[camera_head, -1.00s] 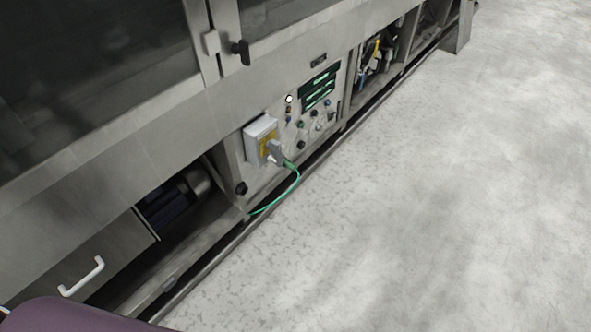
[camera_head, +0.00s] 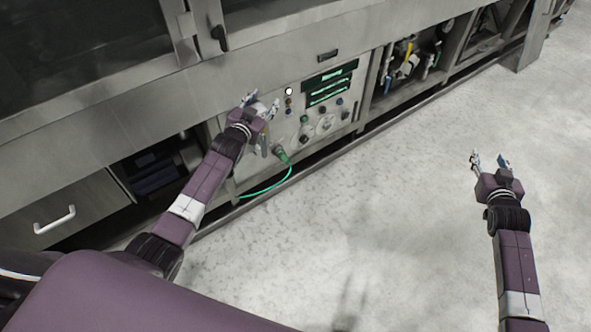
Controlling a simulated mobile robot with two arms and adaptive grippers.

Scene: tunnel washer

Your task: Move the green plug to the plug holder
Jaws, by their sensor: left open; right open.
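The green plug (camera_head: 281,155) sits low on the washer's control panel, with its green cable (camera_head: 268,190) looping down to the lower left. The socket box behind it is mostly hidden by my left gripper (camera_head: 262,101). That gripper is open, in front of the panel, just above and left of the plug in the picture. Whether it touches anything cannot be told. My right gripper (camera_head: 490,160) is open and empty over the floor at the right, well away from the panel. I cannot make out for sure which part is the plug holder.
The control panel carries a green-lit display (camera_head: 331,84) and several knobs. A drawer with a white handle (camera_head: 55,221) is at the lower left. The pale floor (camera_head: 390,220) is clear.

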